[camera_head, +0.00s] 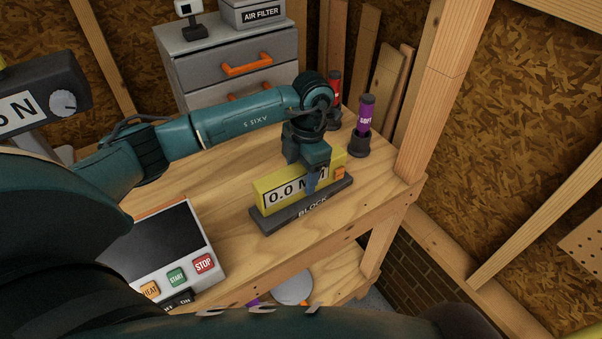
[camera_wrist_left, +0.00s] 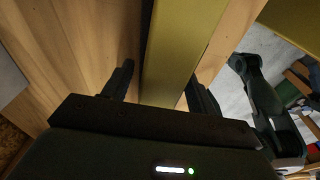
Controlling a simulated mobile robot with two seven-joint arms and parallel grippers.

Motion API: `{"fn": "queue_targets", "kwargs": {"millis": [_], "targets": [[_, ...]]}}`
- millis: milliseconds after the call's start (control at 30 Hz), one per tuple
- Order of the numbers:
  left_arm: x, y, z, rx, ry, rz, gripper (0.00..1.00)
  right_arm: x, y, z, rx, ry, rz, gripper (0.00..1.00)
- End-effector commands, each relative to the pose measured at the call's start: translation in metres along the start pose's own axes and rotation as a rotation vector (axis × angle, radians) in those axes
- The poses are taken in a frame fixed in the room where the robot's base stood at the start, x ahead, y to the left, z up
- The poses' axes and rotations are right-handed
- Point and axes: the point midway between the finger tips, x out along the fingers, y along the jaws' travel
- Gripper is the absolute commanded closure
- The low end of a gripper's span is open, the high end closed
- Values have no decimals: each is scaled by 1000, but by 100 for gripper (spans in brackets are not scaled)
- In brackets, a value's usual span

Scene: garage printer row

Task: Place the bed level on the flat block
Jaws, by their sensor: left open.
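The bed level (camera_head: 277,192) is a yellow bar with a display reading 0.0. It rests upright on the flat block (camera_head: 317,208), a dark slab labelled BLOCK, near the bench's front edge. My left gripper (camera_head: 311,183) points down over the right half of the level and covers part of its display. In the left wrist view the yellow top of the level (camera_wrist_left: 172,55) runs between the two fingers of the open left gripper (camera_wrist_left: 162,85), with gaps visible on both sides. My right gripper does not show.
A control panel with a dark screen (camera_head: 153,237) and START and STOP buttons lies at the front left. A purple-topped cylinder (camera_head: 364,125) and a red one (camera_head: 334,89) stand behind the level. A grey drawer cabinet (camera_head: 225,60) is at the back. Bench wood right of the block is clear.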

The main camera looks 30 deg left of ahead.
Motion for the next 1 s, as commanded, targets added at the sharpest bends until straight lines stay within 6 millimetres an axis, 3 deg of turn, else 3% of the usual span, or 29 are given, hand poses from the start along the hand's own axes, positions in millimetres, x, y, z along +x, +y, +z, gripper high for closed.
{"fn": "queue_targets", "kwargs": {"millis": [233, 500, 700, 1000], "targets": [[-50, 1, 2, 0, -7, 3, 42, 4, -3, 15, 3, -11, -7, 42], [-100, 1, 1, -1, -3, 3, 42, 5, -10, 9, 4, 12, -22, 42], [-114, 0, 0, -1, -2, 1, 42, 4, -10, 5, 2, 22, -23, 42], [-114, 0, 0, 0, -1, 0, 42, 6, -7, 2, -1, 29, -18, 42]]}}
